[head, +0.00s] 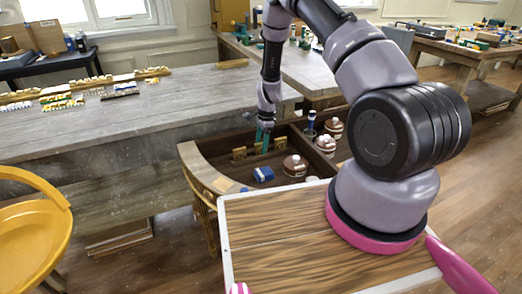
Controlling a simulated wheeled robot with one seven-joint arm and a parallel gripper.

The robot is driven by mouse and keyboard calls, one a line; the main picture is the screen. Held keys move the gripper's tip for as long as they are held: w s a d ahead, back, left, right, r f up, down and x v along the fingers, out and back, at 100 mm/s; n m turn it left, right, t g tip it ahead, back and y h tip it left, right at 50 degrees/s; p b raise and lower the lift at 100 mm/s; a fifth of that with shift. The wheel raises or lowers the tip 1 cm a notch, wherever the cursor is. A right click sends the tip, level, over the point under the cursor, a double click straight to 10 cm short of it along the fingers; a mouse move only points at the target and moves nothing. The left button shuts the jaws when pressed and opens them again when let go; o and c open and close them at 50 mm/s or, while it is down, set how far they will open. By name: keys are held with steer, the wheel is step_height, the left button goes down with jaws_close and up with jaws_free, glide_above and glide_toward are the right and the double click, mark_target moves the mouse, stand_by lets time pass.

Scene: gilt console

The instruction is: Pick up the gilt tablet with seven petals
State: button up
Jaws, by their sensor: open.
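My gripper (263,138), with teal fingers, points down into the curved wooden console tray (190,158). It is open; at this size I cannot make out the gap between its fingers. A small gilt tablet (239,153) stands by the tray's back wall, just left of the fingers. Another gilt piece (280,143) stands just right of them. Gilt colour also shows right at the fingers, partly hidden by them. The petals are too small to count, so I cannot tell which tablet has seven.
A blue block (263,174) and a brown-and-white round pot (295,165) sit in the tray's front part. More round pots (326,145) and a dark blue bottle (311,120) stand to the right. A long grey table (150,120) lies behind; a yellow chair (30,220) is at left.

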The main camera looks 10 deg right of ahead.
jaws_close()
steer(key=shift+r, duration=0.15)
